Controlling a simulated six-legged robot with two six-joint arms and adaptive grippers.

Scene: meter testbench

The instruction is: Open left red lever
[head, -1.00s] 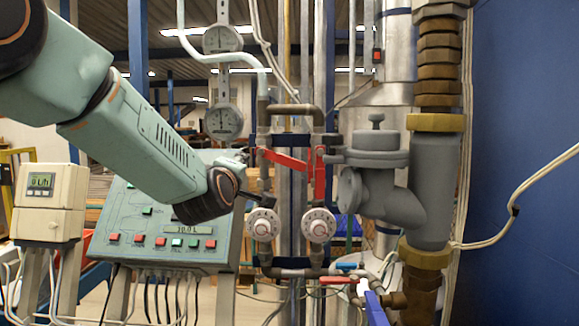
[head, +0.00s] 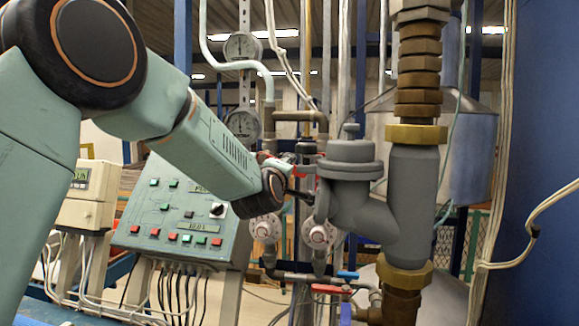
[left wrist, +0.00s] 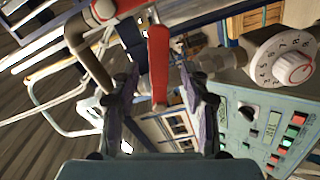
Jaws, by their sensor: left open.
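A red lever (left wrist: 159,62) hangs between the two fingers of my left gripper (left wrist: 159,85) in the left wrist view. The fingers are apart, one on each side of the lever, with visible gaps. In the head view my left arm reaches in from the left to the pipes, and its wrist covers most of the gripper. A small piece of red lever (head: 303,170) shows just past the wrist there. I cannot tell which lever this piece belongs to. My right gripper is not in view.
A white dial (left wrist: 283,56) sits right of the lever; two dials (head: 264,228) (head: 319,233) show below the wrist. A large grey valve body (head: 352,190) stands close on the right. The button panel (head: 172,214) is behind my arm. A blue wall (head: 545,160) bounds the right.

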